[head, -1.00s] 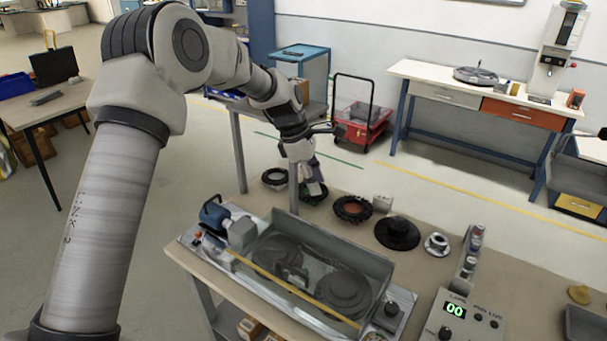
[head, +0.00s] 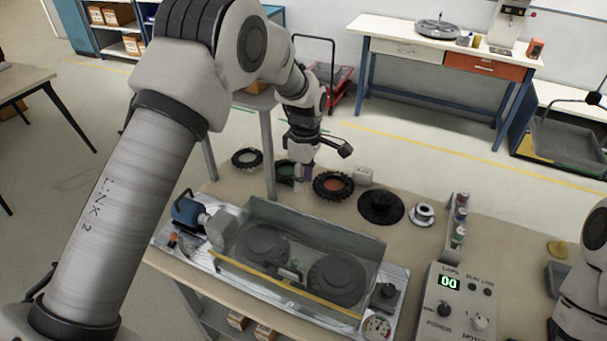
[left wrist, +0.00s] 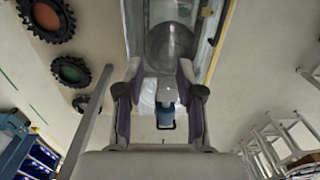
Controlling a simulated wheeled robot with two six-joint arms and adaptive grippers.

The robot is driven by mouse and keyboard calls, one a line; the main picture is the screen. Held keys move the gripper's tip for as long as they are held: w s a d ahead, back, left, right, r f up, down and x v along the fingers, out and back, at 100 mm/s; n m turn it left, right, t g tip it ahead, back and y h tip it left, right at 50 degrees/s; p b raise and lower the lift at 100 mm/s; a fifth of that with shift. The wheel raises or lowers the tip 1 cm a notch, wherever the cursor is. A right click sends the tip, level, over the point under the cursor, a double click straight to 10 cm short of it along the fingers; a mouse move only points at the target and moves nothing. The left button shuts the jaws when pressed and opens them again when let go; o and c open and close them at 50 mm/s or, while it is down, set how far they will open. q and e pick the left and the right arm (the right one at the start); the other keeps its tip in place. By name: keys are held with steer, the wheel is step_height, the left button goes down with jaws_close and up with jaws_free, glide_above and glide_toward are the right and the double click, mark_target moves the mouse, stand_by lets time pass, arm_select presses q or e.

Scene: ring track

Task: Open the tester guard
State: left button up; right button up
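The tester stands on the workbench in the head view, with a metal base plate (head: 398,278) and a blue motor (head: 186,210) at its left end. Its clear guard (head: 318,238) lies over two dark rollers and looks shut. A yellow strip (head: 320,300) runs along its front edge, and a small grey handle (head: 290,273) sits near the middle of that edge. My left gripper (head: 303,172) is above the bench behind the guard, apart from the handle. In the left wrist view the left gripper (left wrist: 159,70) is open and empty, with the blue motor (left wrist: 165,120) and a roller beyond. My right gripper is out of view.
Black toothed rings (head: 333,186), a black hub (head: 381,207) and a flanged part (head: 423,214) lie behind the tester. A control box (head: 456,300) reading 00 stands at its right. A bench post (head: 268,160) rises near my left gripper. My right arm (head: 582,290) is at the right edge.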

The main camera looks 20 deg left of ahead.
arm_select(q)
steer(key=shift+s+d+f, duration=0.15)
steer(key=shift+s+f, duration=0.1)
steer(key=shift+s+d+r, duration=0.1)
steer(key=shift+d, duration=0.15)
steer(key=shift+c, duration=0.7)
steer(key=c, duration=0.5)
steer(key=shift+a, duration=0.2)
jaws_close()
steer(key=o, duration=0.6)
jaws_free()
steer(key=shift+w+a+f, duration=0.1)
steer(key=shift+w+f, duration=0.1)
steer(key=shift+o, duration=0.2)
steer(key=shift+s+r, duration=0.1)
steer(key=shift+s, duration=0.05)
arm_select(e)
steer(key=shift+s+d+r, duration=0.15)
steer(key=shift+s+r, duration=0.05)
steer(key=shift+s, duration=0.05)
arm_select(q)
steer(key=shift+d, duration=0.2)
